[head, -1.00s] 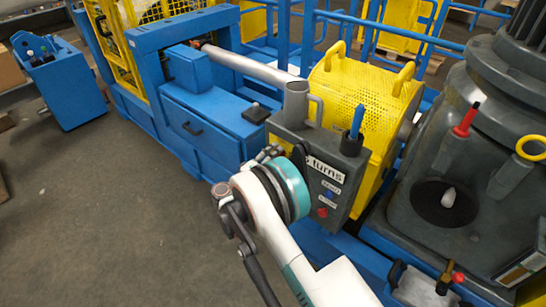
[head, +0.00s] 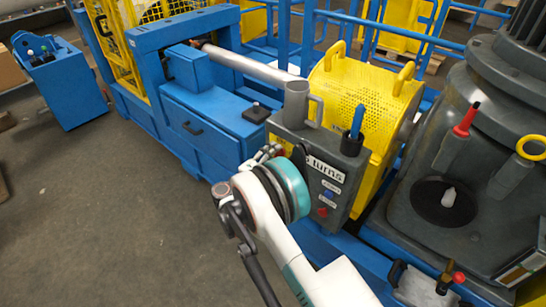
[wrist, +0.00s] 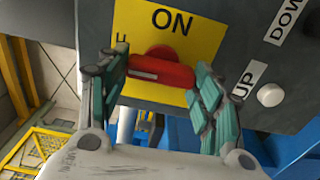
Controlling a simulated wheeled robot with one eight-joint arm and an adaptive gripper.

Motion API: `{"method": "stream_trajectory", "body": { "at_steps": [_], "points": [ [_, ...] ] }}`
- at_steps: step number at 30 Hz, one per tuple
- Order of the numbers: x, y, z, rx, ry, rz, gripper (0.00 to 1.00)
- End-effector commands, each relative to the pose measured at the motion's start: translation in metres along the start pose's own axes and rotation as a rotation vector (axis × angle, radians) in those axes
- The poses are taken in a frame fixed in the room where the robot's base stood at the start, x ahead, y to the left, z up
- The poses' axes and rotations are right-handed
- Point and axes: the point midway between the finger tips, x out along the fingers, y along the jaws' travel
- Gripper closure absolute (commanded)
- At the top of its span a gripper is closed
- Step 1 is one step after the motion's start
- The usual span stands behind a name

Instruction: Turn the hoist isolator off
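The isolator's red handle (wrist: 160,72) shows in the wrist view, in front of a yellow plate (wrist: 185,22) marked ON at the top. Part of another label, ending in F, shows at the plate's left edge. The handle lies nearly level across the picture, with a pale mark on its left half. My gripper (wrist: 162,82) has its teal fingers apart, one near each end of the handle. I cannot tell whether they touch it. In the head view my gripper (head: 272,152) is at the left side of the grey control box (head: 352,172); the handle is mostly hidden.
UP and DOWN labels and a pale button (wrist: 270,95) sit right of the plate. A grey cup (head: 297,102) and blue pens (head: 357,122) are on the control box. A yellow perforated guard (head: 360,85) stands behind it. Open floor (head: 100,215) lies to the left.

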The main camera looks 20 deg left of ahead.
Motion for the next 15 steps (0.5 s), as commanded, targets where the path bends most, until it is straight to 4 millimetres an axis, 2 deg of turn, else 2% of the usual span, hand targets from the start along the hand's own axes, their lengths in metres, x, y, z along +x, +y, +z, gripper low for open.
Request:
{"method": "stream_trajectory", "body": {
  "at_steps": [1,3,15],
  "points": [
    [0.0002,0.0007,-0.0010,-0.001,0.002,0.001,0.31],
    [0.0002,0.0005,-0.0008,-0.001,0.002,0.001,0.20],
    [-0.0026,0.0002,-0.0004,0.000,0.001,0.000,0.20]
  ]
}}
